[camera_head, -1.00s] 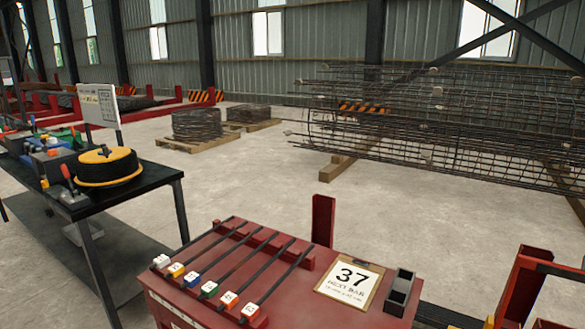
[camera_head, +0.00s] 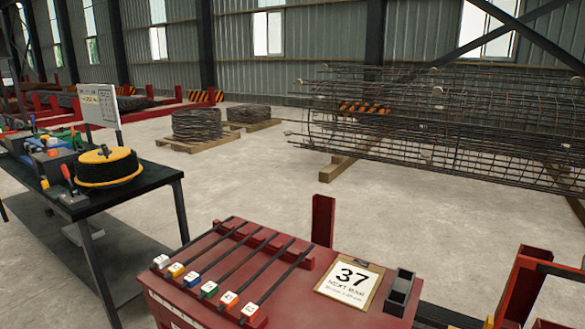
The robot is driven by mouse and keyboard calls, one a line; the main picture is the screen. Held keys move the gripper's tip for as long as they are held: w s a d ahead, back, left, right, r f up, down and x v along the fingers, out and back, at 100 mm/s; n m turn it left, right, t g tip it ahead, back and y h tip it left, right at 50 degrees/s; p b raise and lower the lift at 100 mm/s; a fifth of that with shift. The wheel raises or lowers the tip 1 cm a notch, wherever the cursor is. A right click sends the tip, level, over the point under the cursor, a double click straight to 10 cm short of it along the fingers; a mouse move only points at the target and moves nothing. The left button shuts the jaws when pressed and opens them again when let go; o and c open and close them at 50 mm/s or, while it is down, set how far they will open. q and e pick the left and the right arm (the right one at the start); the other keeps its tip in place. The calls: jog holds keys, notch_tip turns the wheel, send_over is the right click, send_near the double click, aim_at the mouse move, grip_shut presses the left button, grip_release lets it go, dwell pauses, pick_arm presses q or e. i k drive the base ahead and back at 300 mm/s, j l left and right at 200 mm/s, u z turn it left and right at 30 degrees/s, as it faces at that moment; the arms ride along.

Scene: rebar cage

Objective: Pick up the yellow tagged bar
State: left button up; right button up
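The yellow tagged bar (camera_head: 212,246) is a thin dark bar lying on the red rack (camera_head: 340,306) in the foreground. Its yellow and white tag (camera_head: 176,270) sits at its near end, second from the left in the row. It lies between the bar with a white tag (camera_head: 160,261) and the bar with a blue tag (camera_head: 192,279). Further right are bars with green (camera_head: 209,290) and orange tags (camera_head: 229,299). Neither of my grippers is in view.
A card reading 37 (camera_head: 350,282) and a dark open holder (camera_head: 400,288) are on the rack's right side. A red post (camera_head: 323,221) rises behind it. A black table (camera_head: 150,190) with a yellow-topped spool stands left. A rebar cage (camera_head: 450,125) stands at the back right. Floor between is clear.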

aim_at(177, 269)
jog(key=z, duration=1.95)
jog(key=u, duration=2.55)
jog(key=z, duration=0.25)
jog(key=i+j+z, duration=0.15)
jog(key=j+z, duration=0.15)
jog(key=i+j+z, duration=0.1)
jog(key=j+z, duration=0.2)
jog(key=i+j+z, duration=0.1)
jog(key=j+z, duration=0.5)
jog(key=j, duration=0.15)
